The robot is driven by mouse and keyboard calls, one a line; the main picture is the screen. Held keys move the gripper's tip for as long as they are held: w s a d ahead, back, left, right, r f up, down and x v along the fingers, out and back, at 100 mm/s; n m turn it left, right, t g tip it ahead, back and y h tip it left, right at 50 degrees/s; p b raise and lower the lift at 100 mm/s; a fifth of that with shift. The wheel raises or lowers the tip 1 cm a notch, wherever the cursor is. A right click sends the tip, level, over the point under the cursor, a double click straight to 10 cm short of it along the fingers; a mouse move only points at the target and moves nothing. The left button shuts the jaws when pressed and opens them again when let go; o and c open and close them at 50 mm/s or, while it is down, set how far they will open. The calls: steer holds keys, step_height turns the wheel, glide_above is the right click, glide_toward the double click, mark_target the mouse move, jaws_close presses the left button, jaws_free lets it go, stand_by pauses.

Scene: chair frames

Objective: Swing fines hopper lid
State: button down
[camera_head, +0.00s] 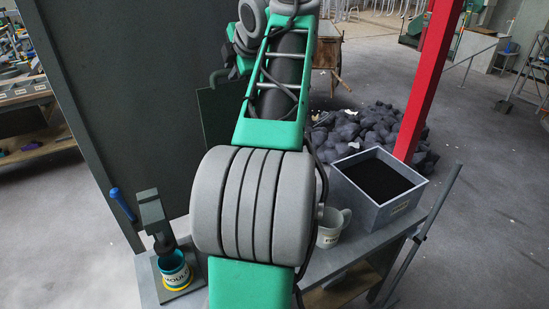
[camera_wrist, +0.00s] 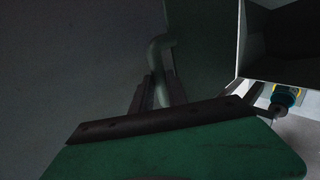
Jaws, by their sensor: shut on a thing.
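The dark green lid panel (camera_head: 217,125) stands left of my arm in the head view, with a bent handle (camera_head: 219,77) at its upper left. In the wrist view the lid (camera_wrist: 207,45) fills the upper middle, and its pale bent handle (camera_wrist: 162,50) runs down between my fingers. My gripper (camera_wrist: 158,88) is shut on this handle. In the head view my arm covers the right side of the lid, and my fingers cannot be made out. An open box with a pale rim (camera_wrist: 241,35) shows at the upper right of the wrist view; its inside is dark.
A labelled pot (camera_head: 175,272) stands at left. A red post (camera_head: 428,80) and a dark rock heap (camera_head: 365,130) lie beyond.

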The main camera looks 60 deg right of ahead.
steer(key=s+a, duration=0.1)
steer(key=s+a+f+b, duration=0.1)
steer(key=s, duration=0.1)
steer(key=s+a, duration=0.1)
steer(key=s, duration=0.1)
steer(key=shift+f+b, duration=0.3)
steer(key=s+a, duration=0.1)
steer(key=s+f+b, duration=0.1)
steer(key=s, duration=0.1)
steer(key=s+a+b, duration=0.1)
steer(key=shift+s+a+f, duration=0.25)
steer(key=shift+s+a, duration=0.05)
steer(key=shift+a, duration=0.05)
